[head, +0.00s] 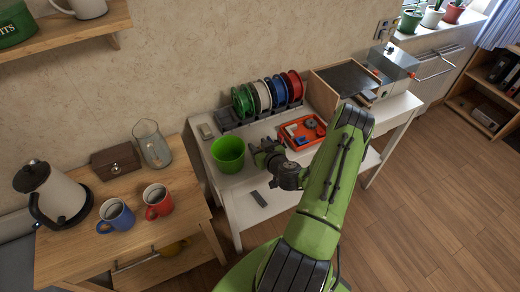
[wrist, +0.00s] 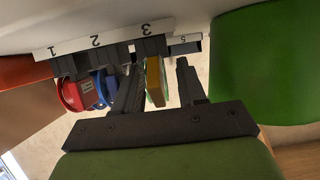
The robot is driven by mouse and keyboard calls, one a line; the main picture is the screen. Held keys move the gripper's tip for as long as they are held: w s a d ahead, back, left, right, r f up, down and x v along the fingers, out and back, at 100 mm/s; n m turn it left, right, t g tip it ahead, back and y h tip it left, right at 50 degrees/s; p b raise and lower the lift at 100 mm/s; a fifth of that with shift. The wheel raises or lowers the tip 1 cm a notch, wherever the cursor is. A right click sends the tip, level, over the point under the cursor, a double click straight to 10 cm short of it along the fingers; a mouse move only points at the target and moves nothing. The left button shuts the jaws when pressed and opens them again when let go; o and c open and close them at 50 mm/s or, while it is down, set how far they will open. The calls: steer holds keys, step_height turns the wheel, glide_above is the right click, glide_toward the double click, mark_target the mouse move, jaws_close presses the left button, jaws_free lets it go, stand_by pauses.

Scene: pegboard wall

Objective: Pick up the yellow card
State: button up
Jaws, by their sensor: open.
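No yellow card is clearly seen in the head view. In the wrist view, a narrow yellow piece (wrist: 154,82) with pale green edges shows between my fingers, near the label 3. I cannot tell whether it is the card or part of something behind, nor whether a finger touches it. My gripper (head: 260,150) is open over the white table, right of the green bin and in front of the spool rack. It also shows in the wrist view (wrist: 161,68), with a finger on each side of the yellow piece.
The rack (wrist: 95,48) with numbered slots holds red and blue pieces. Coloured spools (head: 268,93) stand at the wall. The green bin (head: 228,155) is close on the left; an orange tray (head: 303,133) is on the right. A dark remote (head: 259,198) lies near the front edge.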

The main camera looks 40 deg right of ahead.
steer(key=shift+w+d+f, duration=0.2)
steer(key=shift+w+f, duration=0.05)
steer(key=shift+w, duration=0.35)
steer(key=shift+s, duration=0.1)
steer(key=shift+c, duration=0.4)
jaws_close()
step_height(320, 180, up, 28)
steer(key=p, duration=0.7)
